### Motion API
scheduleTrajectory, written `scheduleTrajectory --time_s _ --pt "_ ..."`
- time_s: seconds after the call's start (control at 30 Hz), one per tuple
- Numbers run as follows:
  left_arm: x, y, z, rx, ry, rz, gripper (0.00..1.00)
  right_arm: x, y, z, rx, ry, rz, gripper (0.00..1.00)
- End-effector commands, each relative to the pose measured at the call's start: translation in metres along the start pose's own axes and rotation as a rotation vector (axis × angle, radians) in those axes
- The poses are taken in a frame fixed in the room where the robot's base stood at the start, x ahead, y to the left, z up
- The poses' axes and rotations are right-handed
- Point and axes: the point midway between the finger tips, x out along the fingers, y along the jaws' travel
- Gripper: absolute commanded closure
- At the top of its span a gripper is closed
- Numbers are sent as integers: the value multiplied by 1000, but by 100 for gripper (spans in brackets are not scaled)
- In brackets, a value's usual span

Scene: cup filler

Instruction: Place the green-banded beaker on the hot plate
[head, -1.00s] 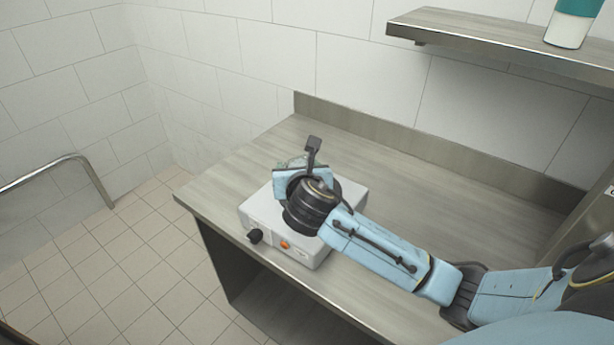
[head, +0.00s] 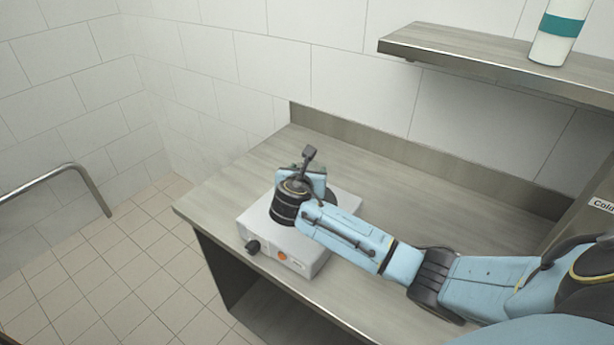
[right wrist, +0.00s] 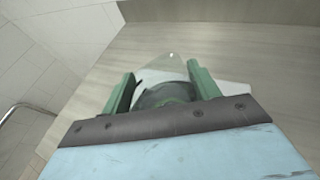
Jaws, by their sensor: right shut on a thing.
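The hot plate (head: 318,248) is a pale grey box near the left end of the bench, with a black knob and an orange switch on its front. My right gripper (head: 292,175) is over its back part, and my wrist hides most of its top. In the right wrist view, the green fingers (right wrist: 160,74) are shut on the clear beaker (right wrist: 165,88), which is hard to make out. A dark round plate shows behind the glass. I cannot tell whether the beaker's base touches the hot plate. My left gripper is not in view.
The grey bench (head: 420,185) is clear right of the hot plate, behind my right arm. A wall shelf (head: 480,55) above holds a white bottle with a teal band (head: 558,32). A metal rail (head: 85,180) stands at the left.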

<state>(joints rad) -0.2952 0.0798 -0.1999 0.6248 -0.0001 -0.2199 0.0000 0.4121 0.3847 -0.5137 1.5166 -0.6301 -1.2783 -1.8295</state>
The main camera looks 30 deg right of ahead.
Motion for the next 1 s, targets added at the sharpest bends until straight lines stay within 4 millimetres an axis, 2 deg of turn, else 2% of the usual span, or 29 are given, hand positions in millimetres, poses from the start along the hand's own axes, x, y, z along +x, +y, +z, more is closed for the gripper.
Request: scheduleTrajectory --time_s 0.1,0.4,0.43,0.6,0.9,1.0 --pt "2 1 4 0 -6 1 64 4 0 -11 0 0 0 67" --pt "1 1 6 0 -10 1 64 5 0 -12 0 0 1 67" --pt "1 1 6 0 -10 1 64 5 0 -14 -1 1 0 38" --pt "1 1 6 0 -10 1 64 5 0 -13 0 1 1 18" --pt "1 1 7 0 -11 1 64 4 0 -11 1 0 1 18" --pt "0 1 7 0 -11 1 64 -4 0 -11 0 1 3 18"
